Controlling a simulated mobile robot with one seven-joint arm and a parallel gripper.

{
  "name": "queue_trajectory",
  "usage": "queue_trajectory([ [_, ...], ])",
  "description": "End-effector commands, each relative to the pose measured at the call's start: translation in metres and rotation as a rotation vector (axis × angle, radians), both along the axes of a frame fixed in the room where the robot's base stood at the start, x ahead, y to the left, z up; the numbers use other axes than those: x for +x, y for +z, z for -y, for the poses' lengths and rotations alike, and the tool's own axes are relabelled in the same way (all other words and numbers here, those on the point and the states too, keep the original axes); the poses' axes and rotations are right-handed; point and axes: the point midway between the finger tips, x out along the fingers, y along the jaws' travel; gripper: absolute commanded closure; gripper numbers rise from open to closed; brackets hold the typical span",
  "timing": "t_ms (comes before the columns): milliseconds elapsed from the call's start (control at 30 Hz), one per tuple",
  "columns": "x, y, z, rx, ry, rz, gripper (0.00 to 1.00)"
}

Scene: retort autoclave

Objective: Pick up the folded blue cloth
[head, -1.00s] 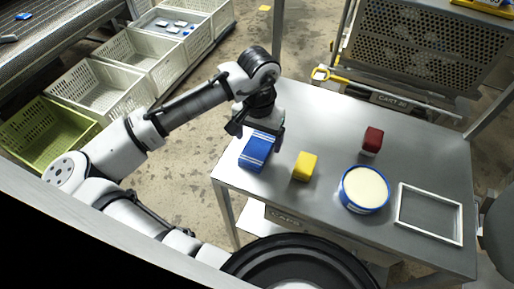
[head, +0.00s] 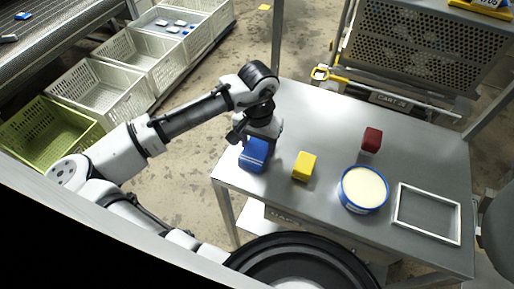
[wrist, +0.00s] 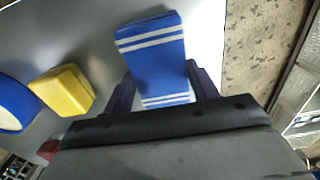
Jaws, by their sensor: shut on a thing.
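The folded blue cloth (head: 253,156) with white stripes is at the left end of the metal table. It also shows in the wrist view (wrist: 155,55), between the two dark fingers. My gripper (head: 259,139) is over the cloth's far part, with its fingers down on either side. In the wrist view my gripper (wrist: 162,88) is shut on the cloth's near part. The cloth appears to be at the table surface; I cannot tell whether it is clear of it.
On the metal table (head: 310,222), a yellow block (head: 304,166) stands just right of the cloth. Farther right are a red block (head: 371,139), a blue tub with cream contents (head: 363,189) and an empty white frame (head: 428,214). White crates (head: 98,88) and a green crate (head: 45,135) stand left.

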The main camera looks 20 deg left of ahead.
Motion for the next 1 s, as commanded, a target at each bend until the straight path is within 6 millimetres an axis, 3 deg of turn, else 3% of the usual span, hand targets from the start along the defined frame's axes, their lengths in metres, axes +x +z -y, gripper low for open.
queue_trajectory([
  [167,0.000,0.003,0.000,0.001,0.000,0.001,0.64],
  [367,0.001,0.025,0.000,0.002,-0.001,0.002,0.64],
  [800,0.001,0.149,0.000,0.002,-0.002,0.003,0.64],
  [1000,0.000,0.186,-0.001,0.003,0.001,0.000,0.64],
])
